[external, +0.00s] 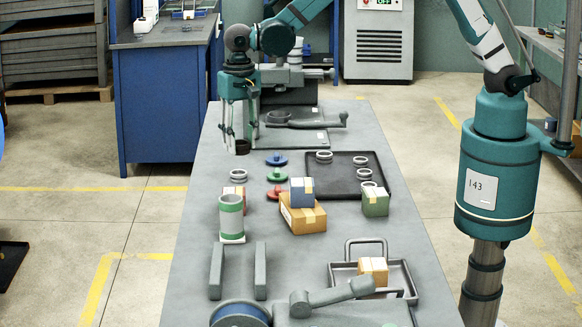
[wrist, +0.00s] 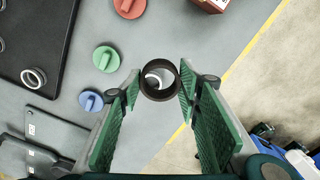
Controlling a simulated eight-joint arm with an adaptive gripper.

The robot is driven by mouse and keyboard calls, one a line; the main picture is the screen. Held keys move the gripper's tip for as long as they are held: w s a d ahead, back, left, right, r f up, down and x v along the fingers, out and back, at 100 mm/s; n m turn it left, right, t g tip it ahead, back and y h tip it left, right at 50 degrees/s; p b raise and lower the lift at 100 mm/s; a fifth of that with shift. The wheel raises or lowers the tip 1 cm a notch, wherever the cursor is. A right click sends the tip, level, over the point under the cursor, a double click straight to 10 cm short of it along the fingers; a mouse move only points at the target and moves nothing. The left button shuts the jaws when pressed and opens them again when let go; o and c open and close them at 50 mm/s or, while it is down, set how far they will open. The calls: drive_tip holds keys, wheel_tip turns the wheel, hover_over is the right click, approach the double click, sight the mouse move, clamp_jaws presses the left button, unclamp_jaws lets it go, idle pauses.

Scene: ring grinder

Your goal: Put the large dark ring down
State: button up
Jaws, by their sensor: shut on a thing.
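My gripper (external: 240,142) is shut on the large dark ring (external: 242,147), holding it at its fingertips above the left edge of the grey table. In the wrist view the dark ring (wrist: 160,97) sits between the two green finger pads of my gripper (wrist: 160,82), its opening facing the camera. A light metal ring (wrist: 155,75) shows through that opening. In the external view a light ring (external: 238,175) lies on the table, nearer the camera than the held ring.
Blue (external: 276,158), green (external: 281,174) and red (external: 275,192) knobs lie right of my gripper. Beyond them is a black tray (external: 345,185) with light rings. A green-banded cylinder (external: 231,217) and several boxes (external: 303,218) stand nearer. A grey machine (external: 290,137) stands behind.

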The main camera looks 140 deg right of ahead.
drive_tip(key=n, duration=0.2)
hover_over(327, 173)
drive_tip(key=shift+b, duration=0.3)
drive_tip(key=shift+f, duration=0.15)
drive_tip(key=shift+f, duration=2.8)
drive_tip(key=shift+f+b, duration=0.45)
drive_tip(key=shift+f, duration=1.65)
drive_tip(key=shift+f, duration=0.15)
drive_tip(key=o, duration=0.7)
